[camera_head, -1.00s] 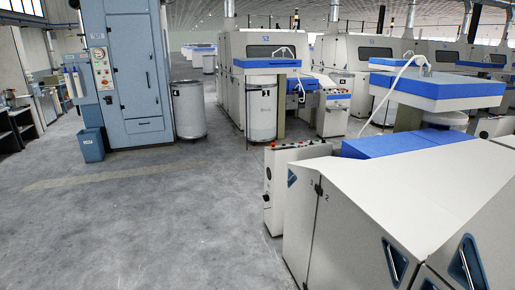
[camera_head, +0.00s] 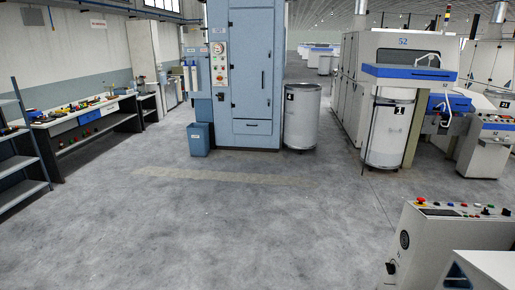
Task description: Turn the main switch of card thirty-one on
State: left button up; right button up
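No machine in view carries a number that I can read as thirty-one. A white carding machine (camera_head: 400,50) with blue trim stands at the back right; its label seems to read 52. A low white control cabinet (camera_head: 425,245) at the lower right has coloured buttons and a small display on its sloping top. A round dark disc and a small dark fitting (camera_head: 390,268) show on its side; I cannot tell whether the fitting is a switch. Neither of my grippers is in view.
A tall blue-grey cabinet (camera_head: 250,85) with a gauge and buttons stands at the back centre. A blue bin (camera_head: 198,140) and a metal can (camera_head: 302,118) flank it. A workbench (camera_head: 85,120) and shelves (camera_head: 22,160) line the left. The middle floor (camera_head: 200,225) is clear.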

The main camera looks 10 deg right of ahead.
aim_at(391, 268)
jog(key=u, duration=0.1)
jog(key=i, duration=4.05)
jog(key=z, duration=1.15)
jog(key=i, duration=1.1)
jog(key=z, duration=1.65)
jog(key=i, duration=0.7)
jog(key=z, duration=0.35)
